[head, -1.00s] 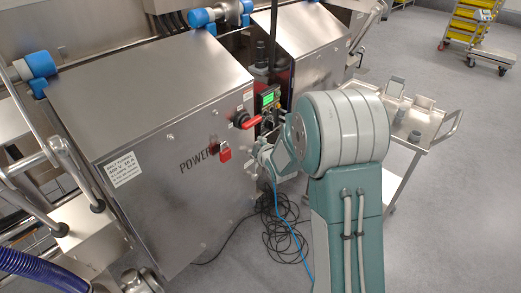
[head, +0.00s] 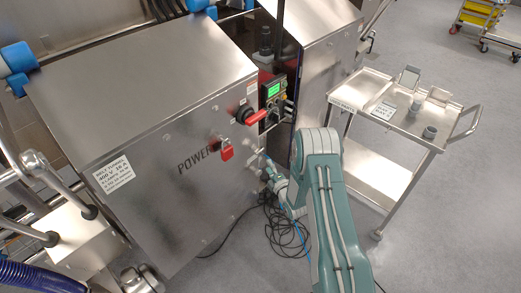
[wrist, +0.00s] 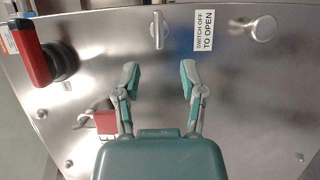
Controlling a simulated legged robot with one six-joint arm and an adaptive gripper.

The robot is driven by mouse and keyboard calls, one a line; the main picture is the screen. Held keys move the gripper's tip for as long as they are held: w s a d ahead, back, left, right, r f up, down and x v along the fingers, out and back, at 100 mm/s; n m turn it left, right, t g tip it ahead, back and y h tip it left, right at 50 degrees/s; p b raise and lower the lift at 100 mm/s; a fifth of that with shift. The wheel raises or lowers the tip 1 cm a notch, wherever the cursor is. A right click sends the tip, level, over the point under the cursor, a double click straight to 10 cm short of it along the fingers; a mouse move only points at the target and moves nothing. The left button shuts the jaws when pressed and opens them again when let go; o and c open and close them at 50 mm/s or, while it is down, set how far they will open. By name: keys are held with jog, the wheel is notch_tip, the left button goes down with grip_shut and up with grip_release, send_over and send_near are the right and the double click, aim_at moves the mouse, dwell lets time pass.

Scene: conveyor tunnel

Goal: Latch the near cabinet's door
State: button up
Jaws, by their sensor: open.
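The near cabinet (head: 140,110) is a brushed steel box with a sloped top and a "POWER" front. Its front carries a red switch handle (head: 256,117) and a red padlock (head: 227,152). In the wrist view the red handle (wrist: 35,55) is at the left and the padlock (wrist: 106,122) is beside my left finger. A small upright metal latch piece (wrist: 157,30) lies beyond my fingertips, and a round metal knob (wrist: 262,28) is at upper right. My gripper (wrist: 158,78) is open and empty, facing the steel front. I cannot tell whether the door is fully closed.
A "SWITCH OFF TO OPEN" label (wrist: 203,30) is beside the latch piece. A second steel cabinet (head: 325,75) stands behind. A steel cart (head: 400,110) with several small items is at right. Cables (head: 283,228) lie coiled on the floor near my arm.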

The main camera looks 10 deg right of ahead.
aim_at(259, 149)
jog(key=x, duration=0.9)
jog(key=shift+w, duration=0.35)
